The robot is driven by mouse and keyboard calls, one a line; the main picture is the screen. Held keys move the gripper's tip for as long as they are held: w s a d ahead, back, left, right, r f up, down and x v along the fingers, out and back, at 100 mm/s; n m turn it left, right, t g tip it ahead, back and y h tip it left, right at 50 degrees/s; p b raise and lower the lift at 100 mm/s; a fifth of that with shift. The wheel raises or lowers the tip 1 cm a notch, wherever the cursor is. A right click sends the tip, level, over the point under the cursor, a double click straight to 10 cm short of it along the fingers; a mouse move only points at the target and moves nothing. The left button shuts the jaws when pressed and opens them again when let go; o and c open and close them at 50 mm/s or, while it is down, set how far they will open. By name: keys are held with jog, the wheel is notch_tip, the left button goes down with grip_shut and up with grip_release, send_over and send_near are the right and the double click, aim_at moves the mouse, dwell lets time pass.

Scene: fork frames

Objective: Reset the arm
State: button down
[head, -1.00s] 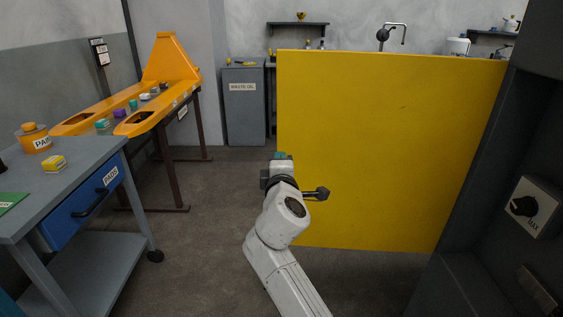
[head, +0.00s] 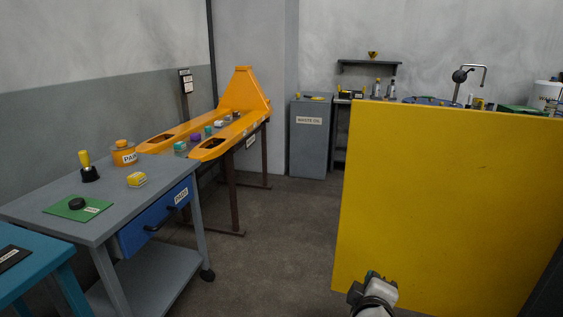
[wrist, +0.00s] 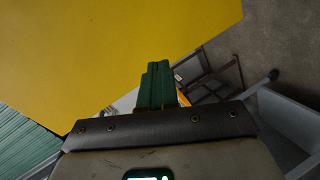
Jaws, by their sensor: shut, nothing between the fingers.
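My gripper shows at the bottom of the head view (head: 372,280), in front of the lower left part of a large yellow panel (head: 450,200). In the wrist view its green fingers (wrist: 157,85) are pressed together with nothing between them. The yellow panel fills the upper left of the wrist view (wrist: 110,45). Most of my arm is below the edge of the head view.
A grey cart (head: 80,198) with a blue drawer stands at the left, with a teal table (head: 30,268) in front of it. An orange fork-shaped stand (head: 244,98) and a waste oil cabinet (head: 309,150) stand behind. Open floor (head: 275,250) lies between cart and panel.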

jog(key=s+d+f+m+g+y+p, duration=0.1)
jog(key=s+d+f+m+g+p, duration=0.15)
jog(key=s+f, duration=0.35)
jog(key=s+d+f+m+g+y+p, duration=0.1)
jog(key=s+d+f+m+g, duration=0.25)
jog(key=s, duration=0.55)
jog(key=s+f+m+g+y+p, duration=0.1)
jog(key=s+m+g, duration=0.1)
jog(key=s, duration=0.9)
jog(key=s+f+m+g+y+p, duration=0.2)
jog(key=s+g, duration=0.2)
jog(key=s, duration=0.7)
jog(key=shift+a+f, duration=0.25)
jog(key=shift+a, duration=0.2)
jog(key=shift+w, duration=0.1)
